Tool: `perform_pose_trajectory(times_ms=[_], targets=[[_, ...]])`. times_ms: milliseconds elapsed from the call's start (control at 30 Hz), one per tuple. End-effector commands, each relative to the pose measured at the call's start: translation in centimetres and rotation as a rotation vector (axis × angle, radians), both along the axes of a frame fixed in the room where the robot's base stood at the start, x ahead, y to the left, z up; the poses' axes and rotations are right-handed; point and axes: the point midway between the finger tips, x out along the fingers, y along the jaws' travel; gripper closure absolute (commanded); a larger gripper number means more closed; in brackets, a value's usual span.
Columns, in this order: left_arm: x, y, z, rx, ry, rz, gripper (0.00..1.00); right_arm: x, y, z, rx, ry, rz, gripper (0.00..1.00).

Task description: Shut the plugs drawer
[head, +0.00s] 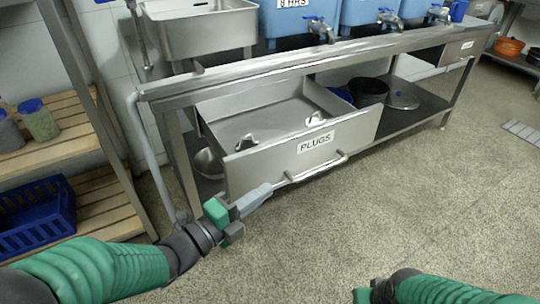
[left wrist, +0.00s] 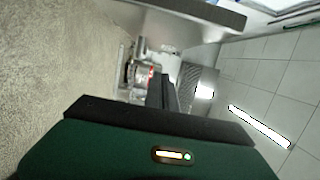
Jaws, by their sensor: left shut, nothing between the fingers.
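The plugs drawer (head: 300,157) is a steel drawer under the steel counter, labelled PLUGS. It stands pulled out, with its inside showing and a few small metal pieces in it. Its bar handle (head: 318,168) runs along the lower front. My left gripper (head: 262,190) is shut and empty, its fingertips close to the left end of the handle at the drawer's lower front. I cannot tell if they touch. My right gripper (head: 362,296) shows only as a green bit at the bottom edge, and its fingers are not visible.
The counter (head: 330,58) has a steel sink (head: 200,28) and blue dispensers (head: 298,18) on top. A dark pot (head: 369,91) stands on the lower shelf. A wooden rack with a blue basket (head: 38,222) is at the left. The floor before the drawer is clear.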

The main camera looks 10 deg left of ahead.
Motion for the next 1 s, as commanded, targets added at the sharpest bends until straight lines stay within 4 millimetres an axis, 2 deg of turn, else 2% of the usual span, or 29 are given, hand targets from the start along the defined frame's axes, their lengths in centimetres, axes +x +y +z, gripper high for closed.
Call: perform_pose_trajectory(times_ms=[33,67,100,267,500,1000], targets=[[0.3,-0.4,1.0,-0.001,0.010,0.000,1.00,0.0,0.0,2.4,0.000,0.000,-0.001,0.70],[0.6,-0.6,0.5,0.001,0.006,0.000,1.00,0.0,0.0,2.3,0.000,-0.001,-0.001,0.70],[1.4,-1.2,-0.5,0.002,-0.003,-0.001,1.00,0.1,0.0,0.5,0.000,-0.002,-0.001,0.70],[4.1,-3.3,-0.6,-0.001,-0.003,0.001,1.00,-0.1,0.0,-1.0,0.000,0.002,-0.001,0.70],[7.0,-1.4,-0.3,-0.001,-0.002,0.005,1.00,0.0,0.0,-2.2,0.000,0.001,-0.001,0.70],[7.5,-0.9,-0.1,0.000,0.000,0.004,1.00,0.0,0.0,-2.2,0.000,0.000,-0.001,0.70]])
